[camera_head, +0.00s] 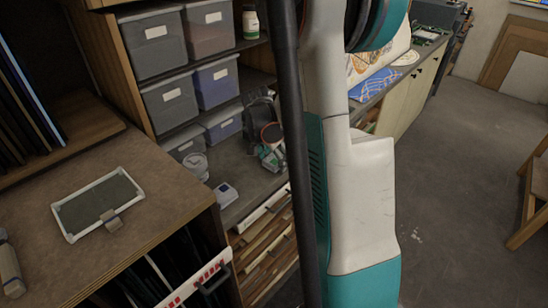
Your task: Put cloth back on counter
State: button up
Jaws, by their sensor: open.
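I cannot make out a cloth for certain. A flat blue-and-white patterned piece (375,86) lies on the far counter (437,44), partly hidden behind my arm; I cannot tell whether it is cloth or painted glass. The near counter (130,172) has a brown top and fills the lower left. My arm, white and teal, rises through the middle of the view. My gripper is not in view.
A framed grey-green panel (98,204) lies on the near counter, with a pale rolled object (10,268) at the left edge. Grey bins (152,46) fill the shelves behind. A wooden stool or table (530,205) stands at right. Grey floor (455,190) is open.

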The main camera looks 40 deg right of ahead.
jog(key=shift+r, duration=0.1)
jog(key=p+v, duration=0.2)
jog(key=v, duration=1)
jog(key=shift+p, duration=0.35)
jog(key=shift+d, duration=0.1)
